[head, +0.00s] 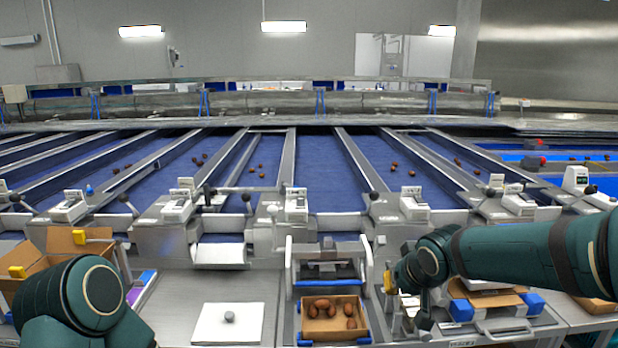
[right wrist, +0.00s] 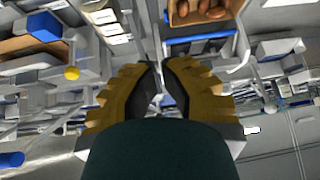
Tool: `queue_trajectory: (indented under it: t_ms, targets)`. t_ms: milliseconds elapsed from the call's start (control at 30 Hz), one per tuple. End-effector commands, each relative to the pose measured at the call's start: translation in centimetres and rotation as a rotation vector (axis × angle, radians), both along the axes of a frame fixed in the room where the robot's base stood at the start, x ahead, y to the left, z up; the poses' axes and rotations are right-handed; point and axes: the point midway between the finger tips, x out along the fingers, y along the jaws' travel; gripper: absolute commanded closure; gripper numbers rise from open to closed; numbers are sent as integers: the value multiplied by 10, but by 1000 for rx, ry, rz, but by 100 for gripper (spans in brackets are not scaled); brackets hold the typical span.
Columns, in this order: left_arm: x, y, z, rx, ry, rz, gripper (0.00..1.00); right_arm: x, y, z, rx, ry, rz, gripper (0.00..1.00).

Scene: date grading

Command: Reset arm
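My right arm reaches in from the right in the head view. Its gripper (head: 412,312) hangs down just right of the small box of dates and looks empty. In the right wrist view its two yellow and dark fingers (right wrist: 161,66) come close together at the tips, with nothing seen between them. My left arm shows only as a dark green joint (head: 72,300) at the lower left. Its gripper is not visible.
A cardboard box of dates (head: 312,328) sits in the central station, and its dates also show in the right wrist view (right wrist: 205,9). A white scale plate (head: 207,324) lies to its left. An open carton (head: 40,256) stands at far left. Blue conveyor lanes (head: 325,170) run behind.

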Motion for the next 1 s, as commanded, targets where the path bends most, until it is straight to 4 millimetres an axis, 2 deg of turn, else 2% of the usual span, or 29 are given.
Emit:
queue_trajectory:
  t_ms: [33, 167, 267, 300, 400, 500, 600, 700, 800, 1000]
  targets:
    - [1, 0, -1, 0, -1, 0, 53, -4, 8, -32, 14, 45, 15, 100]
    - [1, 0, -1, 0, -1, 0, 53, -23, 30, -106, 72, 138, 40, 100]
    - [0, 0, -1, 0, 0, 0, 53, -50, 45, -168, 128, 219, 42, 100]
    - [0, 0, -1, 0, 0, 0, 53, -63, 51, -192, 151, 252, 39, 100]
    - [0, 0, -1, 0, 0, 0, 53, -103, 63, -248, 208, 336, 14, 100]
    - [0, 0, -1, 0, 0, 0, 53, -145, 72, -291, 253, 409, -23, 100]
    - [0, 0, -1, 0, 0, 0, 53, -182, 79, -319, 282, 467, -59, 100]
    - [0, 0, -1, 0, 0, 0, 53, -209, 83, -334, 299, 505, -87, 100]
    - [0, 0, -1, 0, 0, 0, 53, -222, 85, -341, 304, 522, -102, 100]
    - [0, 0, -1, 0, 0, 0, 53, -224, 85, -342, 306, 524, -106, 100]
